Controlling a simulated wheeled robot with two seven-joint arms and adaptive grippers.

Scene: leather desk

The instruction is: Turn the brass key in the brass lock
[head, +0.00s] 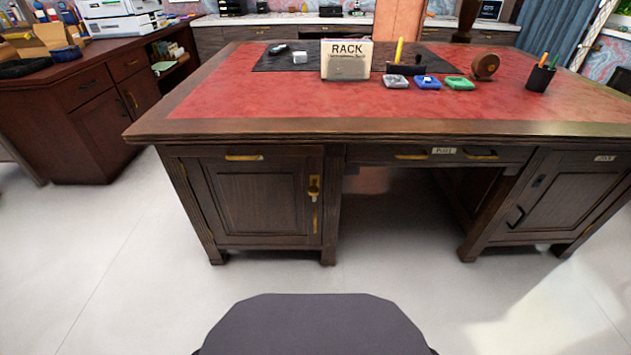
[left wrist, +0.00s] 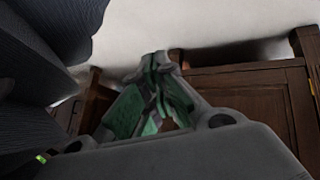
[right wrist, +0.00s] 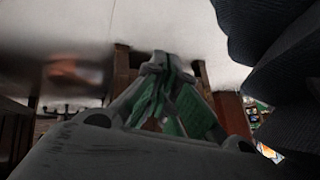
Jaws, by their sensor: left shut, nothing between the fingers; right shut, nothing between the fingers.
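The brass lock (head: 314,187) is on the right side of the left cupboard door (head: 262,198) of the desk. Brass parts show on its plate, but the key is too small to tell apart from the lock. A narrow brass strip hangs below it. My left gripper (left wrist: 158,58) is shut and empty in the left wrist view, with dark wooden furniture behind it. My right gripper (right wrist: 162,58) is shut and empty in the right wrist view, above pale floor and near dark wood. Neither gripper shows in the head view.
The desk (head: 380,130) has a red leather top with a RACK box (head: 346,60), small coloured trays and a pen cup (head: 538,78). A side cabinet (head: 100,105) stands at the left. The pale floor (head: 130,250) before the desk is clear.

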